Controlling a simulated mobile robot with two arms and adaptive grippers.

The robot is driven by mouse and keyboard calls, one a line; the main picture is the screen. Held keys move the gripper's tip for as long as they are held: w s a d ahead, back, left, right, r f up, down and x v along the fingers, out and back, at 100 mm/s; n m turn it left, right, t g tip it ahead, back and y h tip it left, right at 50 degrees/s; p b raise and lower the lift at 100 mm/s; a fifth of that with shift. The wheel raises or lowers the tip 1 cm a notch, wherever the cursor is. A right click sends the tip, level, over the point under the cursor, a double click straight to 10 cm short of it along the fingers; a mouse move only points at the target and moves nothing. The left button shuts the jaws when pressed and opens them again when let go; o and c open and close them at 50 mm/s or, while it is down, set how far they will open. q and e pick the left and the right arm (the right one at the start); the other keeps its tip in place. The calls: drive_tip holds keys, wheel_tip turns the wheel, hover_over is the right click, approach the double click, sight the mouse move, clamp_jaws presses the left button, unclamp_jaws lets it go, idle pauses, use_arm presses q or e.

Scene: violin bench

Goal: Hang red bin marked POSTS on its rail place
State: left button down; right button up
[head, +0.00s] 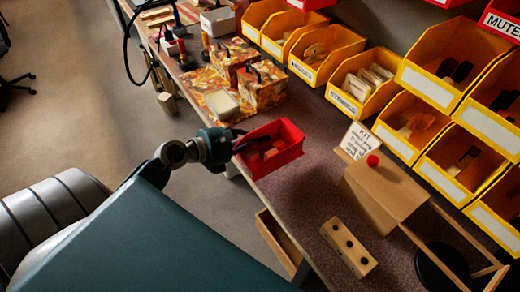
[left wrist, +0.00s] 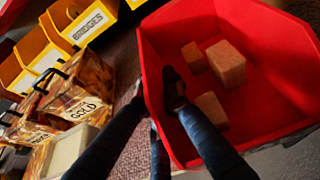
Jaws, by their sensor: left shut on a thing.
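A red bin (head: 290,153) with a few small wooden blocks in it is at the bench's front edge, in the middle of the head view. Its marking does not show. My left gripper (head: 236,144) is shut on the bin's left wall. In the left wrist view the red bin (left wrist: 275,130) fills the right side, and my left gripper's fingers (left wrist: 160,95) straddle its wall, one inside and one outside. I cannot tell whether the bin touches the bench. My right gripper is not in view. No empty rail place can be made out.
Yellow bins (head: 352,103) line the back, with a red MUTES bin (head: 503,22) at upper right. Patterned boxes (head: 262,88) stand left of the red bin.

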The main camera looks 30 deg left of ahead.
sight(260, 148)
use_arm(q)
drive_tip(key=shift+f, duration=0.75)
wheel_tip(260, 148, down, 4)
drive_tip(key=shift+r+b, duration=0.25)
drive_tip(key=shift+b, duration=0.25)
drive_tip(key=shift+f, duration=0.3)
drive_tip(key=c, duration=2.2)
unclamp_jaws()
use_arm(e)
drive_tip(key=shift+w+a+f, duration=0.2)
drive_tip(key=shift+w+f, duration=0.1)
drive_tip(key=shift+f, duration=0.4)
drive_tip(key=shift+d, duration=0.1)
